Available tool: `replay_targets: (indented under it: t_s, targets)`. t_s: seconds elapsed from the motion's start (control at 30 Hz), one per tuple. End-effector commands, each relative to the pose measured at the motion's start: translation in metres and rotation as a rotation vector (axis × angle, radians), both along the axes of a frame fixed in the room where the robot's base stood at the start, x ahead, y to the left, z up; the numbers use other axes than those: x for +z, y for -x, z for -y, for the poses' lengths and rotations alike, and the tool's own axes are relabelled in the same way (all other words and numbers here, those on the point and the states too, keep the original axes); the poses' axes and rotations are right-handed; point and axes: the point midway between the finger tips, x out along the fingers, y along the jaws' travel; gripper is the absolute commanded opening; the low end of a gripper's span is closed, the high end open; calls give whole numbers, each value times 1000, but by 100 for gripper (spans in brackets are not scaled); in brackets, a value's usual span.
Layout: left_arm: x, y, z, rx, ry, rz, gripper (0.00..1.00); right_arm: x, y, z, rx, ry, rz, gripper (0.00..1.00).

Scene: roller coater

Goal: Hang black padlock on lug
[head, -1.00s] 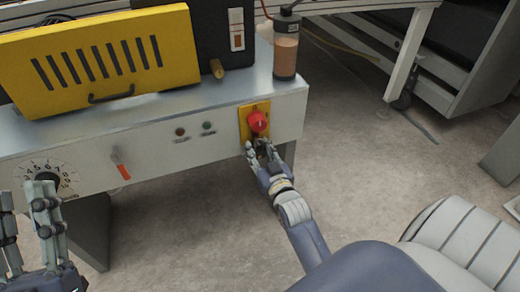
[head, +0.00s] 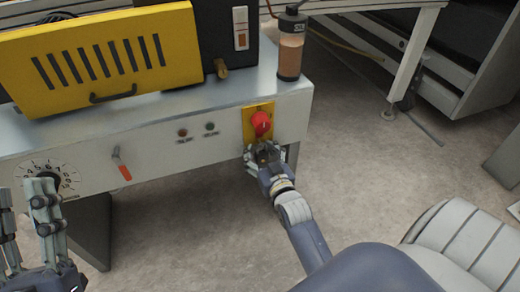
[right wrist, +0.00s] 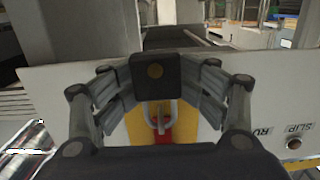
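In the head view, my right gripper (head: 264,157) is just below the red knob (head: 262,122) on the yellow plate (head: 250,128). A small grey lug (right wrist: 160,123) appears within the shackle's outline; I cannot tell whether the shackle is around it. My left gripper (head: 42,200) is at the lower left, empty, its fingers extended.
The coater's front panel (head: 150,165) carries a dial (head: 45,182), a red-tipped lever (head: 122,166) and two small lamps. A yellow slotted guard (head: 100,62) and a bottle (head: 291,48) stand above. The floor to the right of the machine is open.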

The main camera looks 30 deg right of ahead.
Motion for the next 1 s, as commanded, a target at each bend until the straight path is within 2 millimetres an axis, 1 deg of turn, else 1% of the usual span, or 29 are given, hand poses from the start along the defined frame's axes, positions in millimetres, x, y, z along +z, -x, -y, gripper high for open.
replay_targets:
  t_s: [0.5,0.63,0.77,1.0]
  targets:
    - [-5,1,1,-3,-1,-16,40,-1,1,0,0,-2,-4,56]
    - [-4,1,1,-3,-2,-13,40,-1,5,-1,0,-2,-4,56]
    - [-4,0,1,-2,-1,-11,40,-1,19,-5,0,-3,-2,56]
    - [-3,0,0,-1,-1,-10,40,2,61,-15,1,-2,-3,56]
